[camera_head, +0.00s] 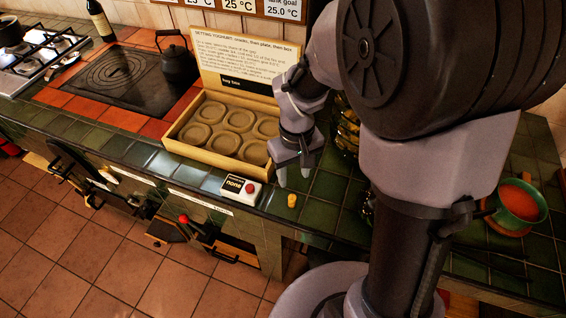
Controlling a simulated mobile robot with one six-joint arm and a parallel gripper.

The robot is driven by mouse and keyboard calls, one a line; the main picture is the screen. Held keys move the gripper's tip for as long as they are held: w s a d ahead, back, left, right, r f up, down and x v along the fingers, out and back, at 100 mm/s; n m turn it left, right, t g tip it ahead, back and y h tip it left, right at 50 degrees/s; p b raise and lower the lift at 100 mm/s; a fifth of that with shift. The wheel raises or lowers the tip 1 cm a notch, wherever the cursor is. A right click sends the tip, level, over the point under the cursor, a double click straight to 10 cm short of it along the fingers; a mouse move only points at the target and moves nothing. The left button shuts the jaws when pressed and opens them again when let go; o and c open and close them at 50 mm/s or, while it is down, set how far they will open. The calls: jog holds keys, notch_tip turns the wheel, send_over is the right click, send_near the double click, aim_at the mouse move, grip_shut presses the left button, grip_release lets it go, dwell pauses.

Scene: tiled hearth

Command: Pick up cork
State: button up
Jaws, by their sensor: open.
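A small yellow-orange cork (292,200) stands on the green tiled counter, close to its front edge. My gripper (294,176) is open and points down, just above and behind the cork. Its fingers look empty, and the cork shows apart from them in this view. The exact height of the fingertips over the tiles is hard to tell.
A kettle (177,62) stands on the black hob plate. An orange-filled green bowl (517,205) is at the right.

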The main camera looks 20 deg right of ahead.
aim_at(292, 197)
notch_tip(292, 197, down, 13)
jog(key=b, duration=0.6)
jog(key=shift+r, duration=0.25)
grip_shut()
